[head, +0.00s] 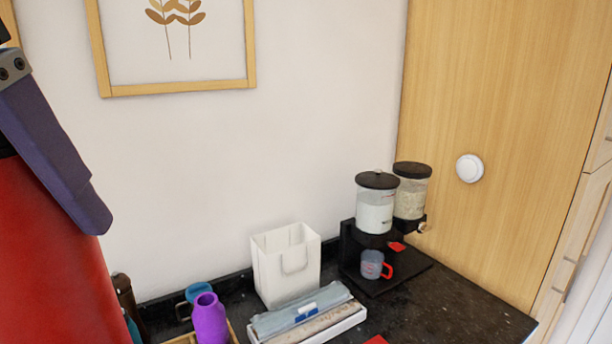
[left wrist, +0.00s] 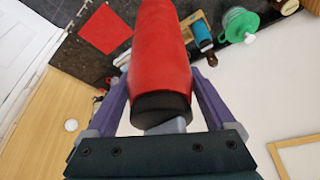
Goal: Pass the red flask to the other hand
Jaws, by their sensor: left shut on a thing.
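The red flask (head: 50,250) looms very close at the left edge of the head view, cut off by the frame. In the left wrist view the red flask (left wrist: 160,55) lies between the purple fingers of my left gripper (left wrist: 160,85), with its black end towards the palm. My left gripper is shut on it. In the head view one purple finger of the left gripper (head: 55,145) lies across the flask's upper part. My right gripper is in neither view.
The dark granite counter (head: 470,317) holds a white bag-like holder (head: 285,275), a purple bottle (head: 210,318), a tray with a folded blue cloth (head: 300,310), and a dispenser (head: 375,208) with a red-handled cup (head: 372,264). A white wall rises behind.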

